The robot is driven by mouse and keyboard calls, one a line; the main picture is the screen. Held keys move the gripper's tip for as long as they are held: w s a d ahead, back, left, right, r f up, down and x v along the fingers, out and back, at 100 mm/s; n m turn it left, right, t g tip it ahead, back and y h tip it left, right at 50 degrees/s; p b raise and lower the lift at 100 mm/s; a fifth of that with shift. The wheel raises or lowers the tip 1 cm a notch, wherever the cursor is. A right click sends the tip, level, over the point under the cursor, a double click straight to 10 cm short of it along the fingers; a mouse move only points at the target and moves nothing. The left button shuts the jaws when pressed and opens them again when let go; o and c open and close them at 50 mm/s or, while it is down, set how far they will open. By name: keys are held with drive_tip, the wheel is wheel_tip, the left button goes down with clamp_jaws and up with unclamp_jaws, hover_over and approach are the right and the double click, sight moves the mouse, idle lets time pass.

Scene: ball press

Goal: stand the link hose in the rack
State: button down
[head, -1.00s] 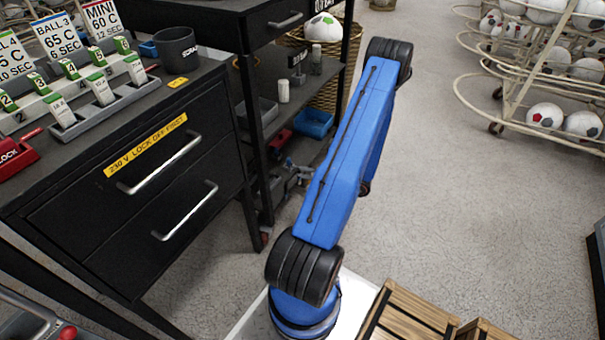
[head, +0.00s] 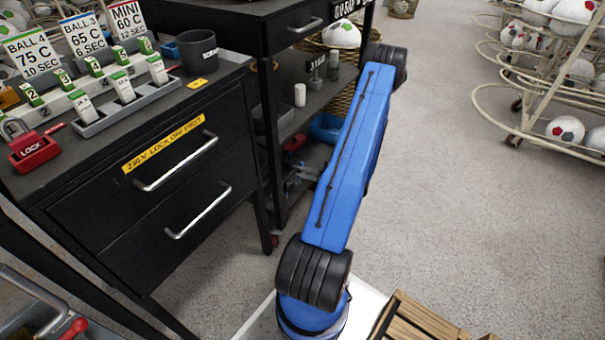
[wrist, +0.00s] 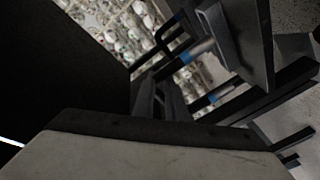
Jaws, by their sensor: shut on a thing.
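In the wrist view, my gripper (wrist: 158,100) shows as dark finger shapes above a pale, dark-edged body at the bottom. It is shut on what looks like the link hose (wrist: 186,57), a dark piece with two blue-banded ends. One end has a metallic tip and points up and right; the other blue band lies lower right. The fingers and the dark hose are hard to tell apart, so the exact grip is unclear. In the head view my gripper and the hose are out of sight behind my blue arm. I cannot make out the rack for certain.
A black drawer bench (head: 150,205) stands left, with a red lock (head: 33,150), a dark cup (head: 197,52) and a tray of tags (head: 125,105). A black shelf unit (head: 318,75) stands behind. A ball rack (head: 545,135) is far right. Clear floor lies between.

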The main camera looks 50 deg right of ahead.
drive_tip(key=shift+w+a+f, duration=0.1)
drive_tip(key=shift+w+f, duration=0.45)
drive_tip(key=shift+w, duration=0.45)
drive_tip(key=shift+w+a+f, duration=0.1)
drive_tip(key=shift+w+f, duration=0.45)
drive_tip(key=shift+w, duration=0.5)
drive_tip(key=shift+w+a+f, duration=0.1)
drive_tip(key=shift+w+f, duration=0.45)
drive_tip(key=shift+w, duration=0.45)
drive_tip(key=c, duration=1.7)
unclamp_jaws()
drive_tip(key=shift+s+d, duration=0.1)
drive_tip(key=v, duration=1.7)
drive_tip(key=shift+d, duration=0.1)
